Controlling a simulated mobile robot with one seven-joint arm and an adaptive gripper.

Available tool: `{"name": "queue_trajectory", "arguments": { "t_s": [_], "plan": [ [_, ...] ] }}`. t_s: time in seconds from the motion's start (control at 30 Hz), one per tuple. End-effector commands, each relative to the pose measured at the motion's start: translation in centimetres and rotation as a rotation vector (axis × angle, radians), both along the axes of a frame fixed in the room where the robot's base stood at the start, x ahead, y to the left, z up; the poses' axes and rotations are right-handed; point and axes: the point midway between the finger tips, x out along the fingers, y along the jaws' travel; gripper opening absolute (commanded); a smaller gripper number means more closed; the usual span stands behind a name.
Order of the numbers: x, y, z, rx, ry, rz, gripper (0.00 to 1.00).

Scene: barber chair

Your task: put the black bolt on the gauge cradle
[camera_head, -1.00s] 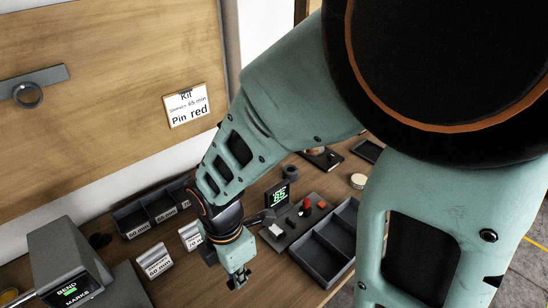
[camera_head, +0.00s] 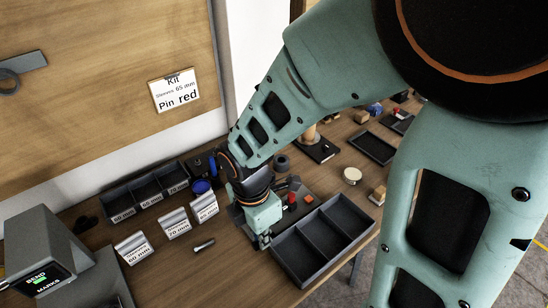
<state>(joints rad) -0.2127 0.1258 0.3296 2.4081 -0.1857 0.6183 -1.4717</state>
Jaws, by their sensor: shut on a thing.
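My gripper (camera_head: 264,242) points down near the left end of the three-compartment dark tray, just in front of the gauge. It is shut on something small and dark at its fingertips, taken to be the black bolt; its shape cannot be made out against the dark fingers. The gauge's dark base plate (camera_head: 301,211) lies right behind and to the right of the gripper, with a red block and a red button on it. My wrist and forearm hide the gauge display and part of the plate, so the cradle cannot be clearly made out.
The dark tray (camera_head: 323,240) looks empty, close to my gripper's right. A silver pin-like piece (camera_head: 204,246) lies on the table to the left. Labelled sleeve holders (camera_head: 173,223) and a labelled bin (camera_head: 145,196) stand further left. A round pale disc (camera_head: 352,175) sits behind the tray.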

Motion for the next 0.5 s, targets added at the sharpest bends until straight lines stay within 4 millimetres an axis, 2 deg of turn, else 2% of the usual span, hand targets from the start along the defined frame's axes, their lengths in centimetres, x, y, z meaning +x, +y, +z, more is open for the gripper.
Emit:
{"name": "queue_trajectory", "arguments": {
  "t_s": [0.17,0.27,0.37,0.5],
  "plan": [
    [0.2,-0.1,0.1,-0.002,-0.002,0.002,0.00],
    [1.0,-0.1,-0.4,-0.001,-0.003,0.001,0.00],
    [2.8,-0.3,-1.6,-0.002,-0.001,-0.002,0.00],
    [6.3,-0.5,-3.3,-0.002,-0.001,-0.001,0.00]
  ]
}}
